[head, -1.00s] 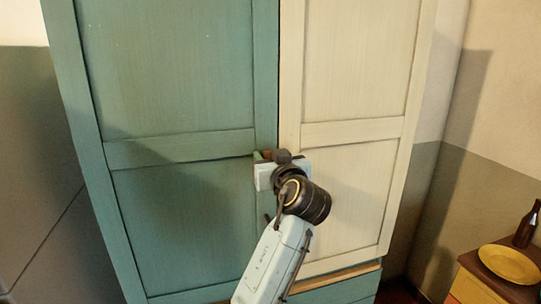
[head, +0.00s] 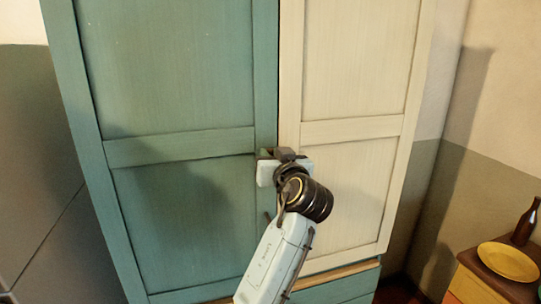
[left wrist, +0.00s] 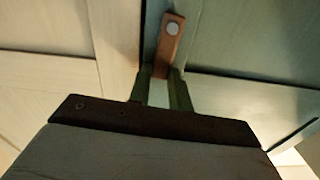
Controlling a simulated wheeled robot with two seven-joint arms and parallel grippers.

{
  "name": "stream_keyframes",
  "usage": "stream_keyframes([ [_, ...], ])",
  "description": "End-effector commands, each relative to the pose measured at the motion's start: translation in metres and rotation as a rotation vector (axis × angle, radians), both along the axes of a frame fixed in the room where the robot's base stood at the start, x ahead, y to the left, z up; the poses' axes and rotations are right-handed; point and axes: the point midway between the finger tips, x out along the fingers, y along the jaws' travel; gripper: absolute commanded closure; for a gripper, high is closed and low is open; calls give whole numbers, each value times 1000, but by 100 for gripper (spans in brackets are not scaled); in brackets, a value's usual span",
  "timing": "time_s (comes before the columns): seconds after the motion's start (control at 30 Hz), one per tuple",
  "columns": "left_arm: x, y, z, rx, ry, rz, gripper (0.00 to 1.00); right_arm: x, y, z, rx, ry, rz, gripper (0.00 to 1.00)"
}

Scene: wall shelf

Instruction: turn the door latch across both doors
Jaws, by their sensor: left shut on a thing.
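The cabinet has a teal door (head: 180,70) on the left and a cream door (head: 350,70) on the right, both closed. The latch (left wrist: 170,45) is a small brown wooden bar with a round pale pivot; in the left wrist view it lies on the teal door beside the seam, nearly along it and slightly tilted. My left gripper (head: 268,153) is at the seam at mid height; its two green fingers (left wrist: 161,74) are shut on the latch's free end. In the head view the gripper hides most of the latch. My right gripper is out of view.
A low wooden cabinet (head: 470,292) with a yellow plate (head: 508,262) and a brown bottle (head: 526,222) stands at the lower right. A teal drawer front (head: 345,290) is below the doors. The space before both doors is otherwise clear.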

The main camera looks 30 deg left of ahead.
Motion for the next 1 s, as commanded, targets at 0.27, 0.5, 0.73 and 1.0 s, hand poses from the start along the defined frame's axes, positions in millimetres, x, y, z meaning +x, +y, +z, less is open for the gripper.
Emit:
stream_keyframes([
  [0.27,9,-8,-1,140,167,-1,100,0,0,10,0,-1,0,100],
  [0.5,17,-15,-6,291,342,-1,100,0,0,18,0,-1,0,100],
  [0.73,25,-21,-13,435,508,-2,100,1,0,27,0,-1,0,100],
  [1.0,31,-26,-24,600,702,-1,100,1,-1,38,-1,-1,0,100],
])
